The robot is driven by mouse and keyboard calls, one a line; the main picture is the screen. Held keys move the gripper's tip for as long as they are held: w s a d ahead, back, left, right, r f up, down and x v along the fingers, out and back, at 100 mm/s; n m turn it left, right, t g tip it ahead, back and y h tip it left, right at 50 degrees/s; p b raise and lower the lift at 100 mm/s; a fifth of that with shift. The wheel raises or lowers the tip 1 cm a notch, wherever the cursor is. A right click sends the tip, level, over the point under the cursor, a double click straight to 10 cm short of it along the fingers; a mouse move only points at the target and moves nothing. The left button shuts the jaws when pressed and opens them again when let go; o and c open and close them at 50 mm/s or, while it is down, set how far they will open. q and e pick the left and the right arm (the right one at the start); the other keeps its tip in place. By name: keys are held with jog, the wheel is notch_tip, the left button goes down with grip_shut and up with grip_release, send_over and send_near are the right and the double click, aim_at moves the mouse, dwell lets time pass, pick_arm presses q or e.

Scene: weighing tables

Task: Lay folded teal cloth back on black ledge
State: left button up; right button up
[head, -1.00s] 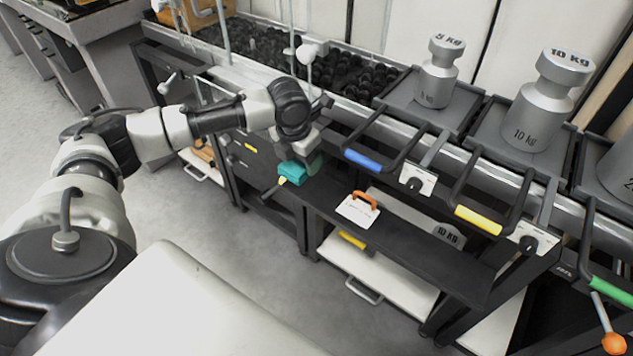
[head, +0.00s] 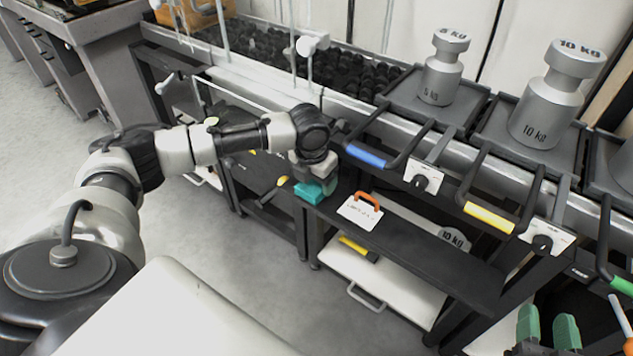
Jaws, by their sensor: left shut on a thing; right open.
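The folded teal cloth (head: 307,193) is a small block at the left end of the black ledge (head: 440,268) in the head view. My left gripper (head: 318,184) is shut on it from above, with its fingers partly hidden by the wrist. The cloth is at or just above the ledge surface; I cannot tell whether it touches. My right gripper (head: 547,332) shows at the bottom right with two green fingertips apart, open and empty.
A white card with an orange handle (head: 360,211) sits on the ledge right of the cloth. A yellow-tipped item (head: 283,181) lies left of the cloth. Blue (head: 366,155) and yellow (head: 489,218) bar handles overhang the ledge.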

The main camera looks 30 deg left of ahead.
aim_at(315, 184)
jog(key=shift+r, duration=0.35)
pick_arm(q)
jog(key=o, duration=0.6)
jog(key=shift+f, duration=0.1)
jog(key=shift+o, duration=1.2)
pick_arm(e)
jog(key=shift+f, duration=0.1)
pick_arm(q)
jog(key=shift+r, duration=0.45)
jog(key=r, duration=0.1)
jog(key=r+p, duration=0.1)
jog(key=r, duration=0.1)
jog(key=r+p, duration=0.1)
jog(key=shift+s+r, duration=0.35)
jog(key=shift+r, duration=0.05)
notch_tip(315, 184, up, 6)
jog(key=s+p, duration=0.1)
jog(key=p, duration=0.1)
jog(key=shift+r, duration=0.15)
pick_arm(e)
jog(key=s+d+f+g+h, duration=0.2)
jog(key=s+d+f+g, duration=0.2)
jog(key=s+f+g, duration=0.4)
jog(key=shift+f+m+g+h, duration=0.3)
jog(key=shift+f+g+h, duration=0.1)
jog(key=shift+f+g, duration=0.75)
